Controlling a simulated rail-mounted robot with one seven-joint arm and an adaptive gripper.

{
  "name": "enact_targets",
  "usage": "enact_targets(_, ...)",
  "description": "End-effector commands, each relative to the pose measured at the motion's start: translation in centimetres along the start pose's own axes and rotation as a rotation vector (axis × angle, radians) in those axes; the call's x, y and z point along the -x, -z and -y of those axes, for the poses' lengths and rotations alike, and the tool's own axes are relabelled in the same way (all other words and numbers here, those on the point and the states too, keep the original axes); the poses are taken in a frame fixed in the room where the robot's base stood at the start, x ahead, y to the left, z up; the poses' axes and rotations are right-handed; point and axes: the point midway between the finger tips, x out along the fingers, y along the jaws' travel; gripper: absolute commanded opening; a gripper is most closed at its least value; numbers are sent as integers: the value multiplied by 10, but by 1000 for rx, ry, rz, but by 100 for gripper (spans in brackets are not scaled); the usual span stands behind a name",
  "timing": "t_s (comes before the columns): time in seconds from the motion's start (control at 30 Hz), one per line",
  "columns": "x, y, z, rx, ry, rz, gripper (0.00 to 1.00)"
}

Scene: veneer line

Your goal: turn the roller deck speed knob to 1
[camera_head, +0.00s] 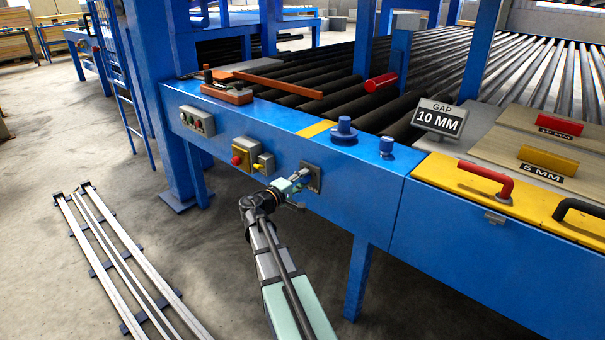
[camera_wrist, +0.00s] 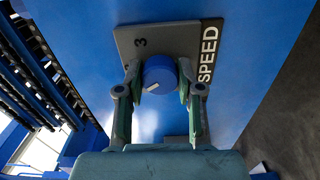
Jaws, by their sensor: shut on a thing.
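The speed knob (camera_wrist: 160,72) is round and blue, with a white pointer mark that points to the lower left in the wrist view. It sits on a grey plate (camera_wrist: 190,36) marked SPEED, which also shows in the head view (camera_head: 312,178) on the blue front panel. A "3" is readable at the plate's upper left in the wrist view; other marks are hidden or only partly visible. My gripper (camera_wrist: 159,84) is shut on the knob, one finger on each side. In the head view my gripper (camera_head: 301,180) reaches the plate and hides the knob.
Above is the roller deck, with a GAP 10 MM sign (camera_head: 439,117) and a red handle (camera_head: 486,178). Metal rails (camera_head: 110,255) lie on the floor.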

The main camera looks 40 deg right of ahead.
Motion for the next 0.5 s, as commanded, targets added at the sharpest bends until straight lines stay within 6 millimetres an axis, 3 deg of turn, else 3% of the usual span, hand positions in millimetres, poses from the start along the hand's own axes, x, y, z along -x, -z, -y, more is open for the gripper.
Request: enact_targets(0.5, -1, 1, -4, 409, -2, 1, 2)
